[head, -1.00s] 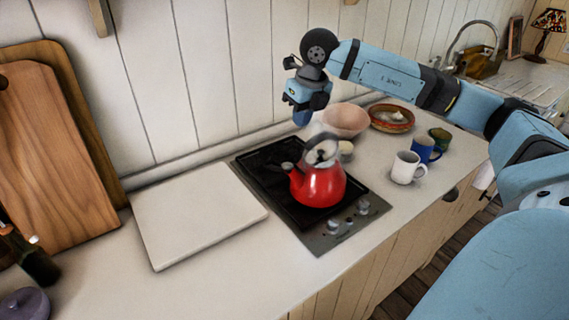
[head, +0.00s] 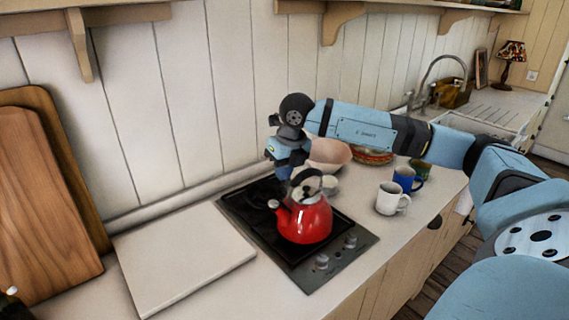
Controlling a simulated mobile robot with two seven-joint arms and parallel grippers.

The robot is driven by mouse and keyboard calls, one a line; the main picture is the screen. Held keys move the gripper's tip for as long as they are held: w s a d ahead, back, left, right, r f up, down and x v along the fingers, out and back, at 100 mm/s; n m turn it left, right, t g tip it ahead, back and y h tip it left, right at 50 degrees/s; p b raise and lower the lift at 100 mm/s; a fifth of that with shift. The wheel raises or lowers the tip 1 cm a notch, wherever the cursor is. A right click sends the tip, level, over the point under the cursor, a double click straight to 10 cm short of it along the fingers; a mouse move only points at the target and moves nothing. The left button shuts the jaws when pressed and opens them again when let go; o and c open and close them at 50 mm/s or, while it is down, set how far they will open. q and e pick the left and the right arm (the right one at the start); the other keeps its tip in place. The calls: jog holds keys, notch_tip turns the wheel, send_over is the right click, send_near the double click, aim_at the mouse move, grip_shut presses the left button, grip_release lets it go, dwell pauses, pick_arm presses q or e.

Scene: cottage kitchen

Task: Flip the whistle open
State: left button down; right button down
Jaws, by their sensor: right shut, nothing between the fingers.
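The red kettle (head: 304,222) stands upright on the black hob (head: 252,215), with its spout toward the left. A small pale round end, apparently the whistle (head: 274,204), shows at the spout tip. My right gripper (head: 284,185) is just above and behind the spout, pointing down from the blue wrist. Its fingertips are small and partly hidden behind the kettle, and I see nothing held in it. I cannot tell whether it touches the whistle. The kettle's handle and lid are at the top, close to the gripper. My left gripper is out of view.
A white board (head: 185,258) lies left of the hob. A pink bowl (head: 328,152), a patterned dish (head: 372,156), a white mug (head: 391,199) and a blue mug (head: 406,179) stand to the right. Wooden boards (head: 45,200) lean on the wall.

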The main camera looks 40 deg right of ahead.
aim_at(275, 204)
jog(key=p+x, duration=0.2)
jog(key=x, duration=0.7)
jog(key=shift+f, duration=0.2)
jog(key=shift+w, duration=0.1)
